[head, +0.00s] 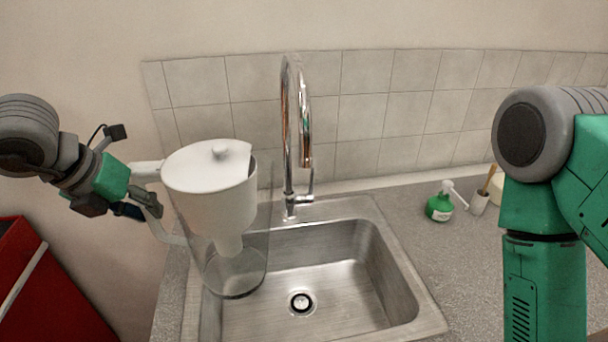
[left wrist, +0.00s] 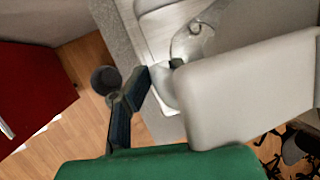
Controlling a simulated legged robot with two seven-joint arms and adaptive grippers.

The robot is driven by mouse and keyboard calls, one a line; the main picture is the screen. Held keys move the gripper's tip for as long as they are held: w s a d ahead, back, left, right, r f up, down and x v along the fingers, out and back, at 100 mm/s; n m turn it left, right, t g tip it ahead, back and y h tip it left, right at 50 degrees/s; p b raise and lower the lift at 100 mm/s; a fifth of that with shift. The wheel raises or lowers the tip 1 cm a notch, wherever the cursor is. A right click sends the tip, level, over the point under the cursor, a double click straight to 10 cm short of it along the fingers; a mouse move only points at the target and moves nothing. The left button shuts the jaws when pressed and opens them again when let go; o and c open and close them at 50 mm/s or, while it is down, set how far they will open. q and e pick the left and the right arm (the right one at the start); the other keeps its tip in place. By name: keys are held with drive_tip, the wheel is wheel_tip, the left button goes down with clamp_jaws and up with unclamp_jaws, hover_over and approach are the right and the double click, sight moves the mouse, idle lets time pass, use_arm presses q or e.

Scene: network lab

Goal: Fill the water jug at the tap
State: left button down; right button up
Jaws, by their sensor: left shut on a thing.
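The water jug (head: 213,195) is a clear pitcher with a white lid and a white inner funnel. It is upright over the left part of the sink (head: 345,270), left of the tap (head: 297,130). My left gripper (head: 148,200) is shut on the jug's handle (head: 160,232) at its left side. The chrome tap has a tall curved neck, and its spout end hangs to the right of the jug. In the left wrist view the jug's white part (left wrist: 250,95) fills the right side beside the gripper fingers (left wrist: 150,85). My right gripper is out of view.
A green soap bottle (head: 440,206) and a small cup with a brush (head: 480,202) stand on the counter (head: 410,225) at right. A red cabinet (head: 50,285) is at lower left. The drain (head: 301,303) and basin floor are clear.

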sight(157, 234)
use_arm(q)
drive_tip(key=f, duration=0.5)
drive_tip(key=shift+w+d+f, duration=0.15)
drive_tip(key=shift+w+f, duration=0.05)
drive_tip(key=shift+f, duration=0.25)
